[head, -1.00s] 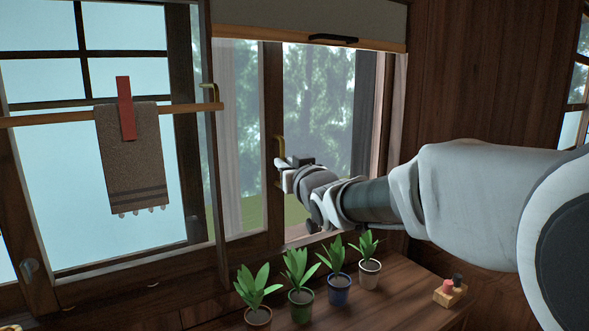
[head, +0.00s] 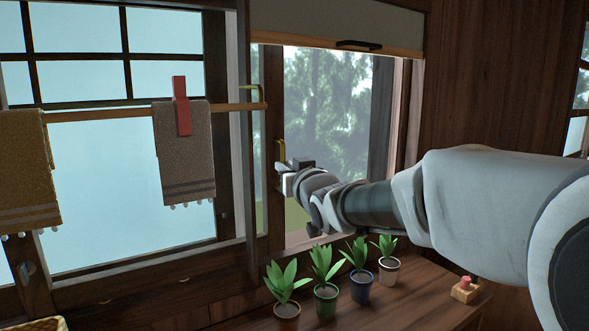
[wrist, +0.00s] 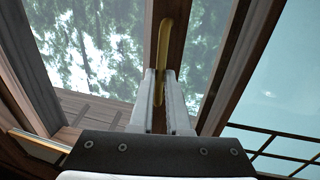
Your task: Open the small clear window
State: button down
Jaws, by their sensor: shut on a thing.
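The small clear window (head: 271,130) is a dark wood sash with a narrow strip of its glass showing, under the grey roller blind. Most of the sash is hidden behind the post on its left. Its upright brass handle (head: 280,152) is on the sash's right stile; it also shows in the wrist view (wrist: 165,38). My gripper (head: 284,172) is at the lower part of this handle. In the wrist view its two fingers (wrist: 161,76) are close together around the handle's near end. To the right of the stile there is a wide gap up to the frame.
Several potted plants (head: 325,290) stand in a row on the wooden counter (head: 395,305) below my arm. A rail (head: 225,108) with a grey towel (head: 186,150) and a mustard towel (head: 25,160) crosses the left window. A small block (head: 465,290) with pegs sits at right.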

jog(key=c, duration=0.9)
grip_release()
jog(key=shift+p+v, duration=1.6)
jog(key=shift+v, duration=7.1)
